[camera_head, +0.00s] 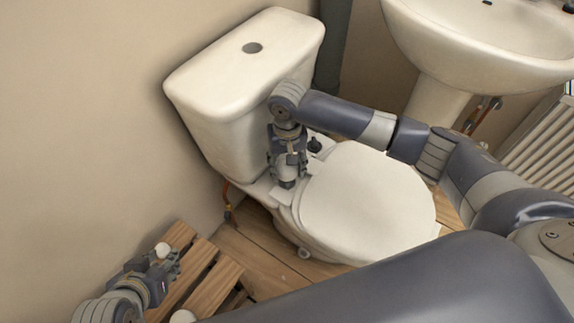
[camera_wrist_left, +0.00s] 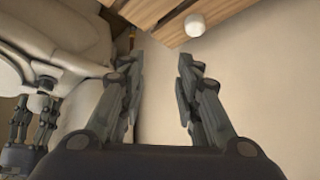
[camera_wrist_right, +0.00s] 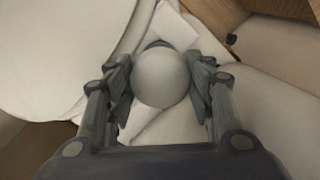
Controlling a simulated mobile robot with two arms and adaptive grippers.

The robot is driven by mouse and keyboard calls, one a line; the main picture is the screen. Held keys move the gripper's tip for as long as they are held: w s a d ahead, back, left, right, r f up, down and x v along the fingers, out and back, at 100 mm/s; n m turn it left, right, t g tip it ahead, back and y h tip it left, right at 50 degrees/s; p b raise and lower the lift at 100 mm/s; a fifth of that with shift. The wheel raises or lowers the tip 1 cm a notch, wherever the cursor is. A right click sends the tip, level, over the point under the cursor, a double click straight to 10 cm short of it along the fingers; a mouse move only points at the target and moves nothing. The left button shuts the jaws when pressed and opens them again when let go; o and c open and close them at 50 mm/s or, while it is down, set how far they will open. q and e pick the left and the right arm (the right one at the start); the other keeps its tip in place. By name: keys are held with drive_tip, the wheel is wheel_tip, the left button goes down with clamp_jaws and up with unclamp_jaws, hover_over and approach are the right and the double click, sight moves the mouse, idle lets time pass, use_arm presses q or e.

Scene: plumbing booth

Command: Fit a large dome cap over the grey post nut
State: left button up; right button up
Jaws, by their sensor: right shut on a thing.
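My right gripper (camera_head: 287,182) points down at the back of the toilet seat, close to the near hinge area. In the right wrist view it is shut on a large white dome cap (camera_wrist_right: 162,80). A dark grey round piece (camera_wrist_right: 157,44) shows just past the cap's edge, mostly hidden; I cannot tell if it is the post nut or touches the cap. A dark upright fitting (camera_head: 314,146) stands behind the seat, right of the gripper. My left gripper (camera_wrist_left: 162,68) is open and empty. It is low beside the wooden slats; a white cap (camera_head: 162,250) appears near its fingers.
The closed toilet seat lid (camera_head: 365,200) and the cistern (camera_head: 245,75) flank the right gripper. Another white cap (camera_head: 183,316) lies by the slatted wooden stand (camera_head: 212,282). A white square plate (camera_wrist_right: 176,26) lies past the held cap. A basin (camera_head: 480,45) stands at the right.

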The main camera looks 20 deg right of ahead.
drive_tip(key=shift+f+b, duration=0.4)
drive_tip(key=shift+f, duration=0.05)
drive_tip(key=shift+f+b, duration=0.15)
drive_tip(key=shift+b, duration=0.2)
drive_tip(key=shift+f+b, duration=0.2)
drive_tip(key=shift+b, duration=0.1)
drive_tip(key=shift+f+b, duration=0.3)
drive_tip(key=shift+b, duration=0.15)
use_arm(q)
drive_tip(key=shift+w+d+r+t+h, duration=1.4)
drive_tip(key=shift+w+d+r+t, duration=1)
drive_tip(key=shift+w+r+t, duration=3.45)
use_arm(e)
drive_tip(key=shift+f+b, duration=0.25)
drive_tip(key=shift+b, duration=0.15)
drive_tip(key=shift+f+p, duration=0.45)
drive_tip(key=shift+p, duration=0.05)
drive_tip(key=shift+f, duration=0.6)
use_arm(q)
drive_tip(key=s+f+g, duration=0.1)
drive_tip(key=g, duration=0.1)
drive_tip(key=s+a+f+g, duration=0.1)
drive_tip(key=f+g, duration=0.1)
drive_tip(key=s+f+g+y, duration=0.1)
drive_tip(key=g, duration=0.1)
drive_tip(key=shift+s+a+f, duration=0.25)
drive_tip(key=shift+a+f, duration=0.05)
use_arm(e)
drive_tip(key=shift+s+f, duration=0.15)
drive_tip(key=shift+f, duration=0.1)
